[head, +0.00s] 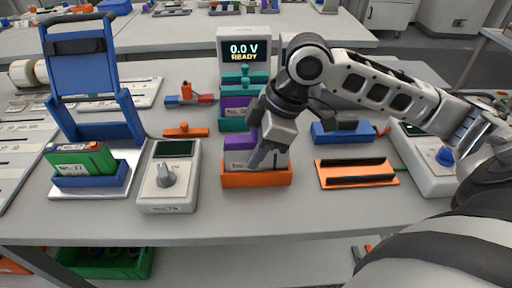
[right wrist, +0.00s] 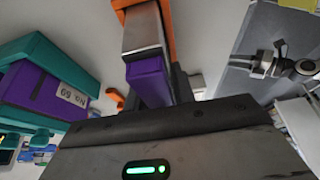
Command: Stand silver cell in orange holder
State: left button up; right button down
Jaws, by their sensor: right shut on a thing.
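The silver cell (head: 237,160) is upright at the orange holder (head: 257,180), with its lower end behind the holder's front wall. I cannot tell whether it touches the bottom. A purple part shows above its silver face. My right gripper (head: 262,158) is shut on the cell from above and covers its right side. In the right wrist view, the cell's silver part (right wrist: 146,28) and purple part lie between the fingers, with the orange holder (right wrist: 168,12) at the far end. My left gripper is not in view.
Behind stand a teal holder with a purple cell (head: 236,106) and a meter reading 0.0 V READY (head: 244,50). A grey knobbed unit (head: 168,190) is left, a blue holder with a green cell (head: 82,160) further left. An orange tray (head: 355,181) lies right.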

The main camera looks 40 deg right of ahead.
jog(key=c, duration=1.2)
grip_release()
jog(key=shift+o, duration=0.2)
jog(key=p+v, duration=0.1)
jog(key=v, duration=1.1)
jog(key=shift+s+r, duration=0.1)
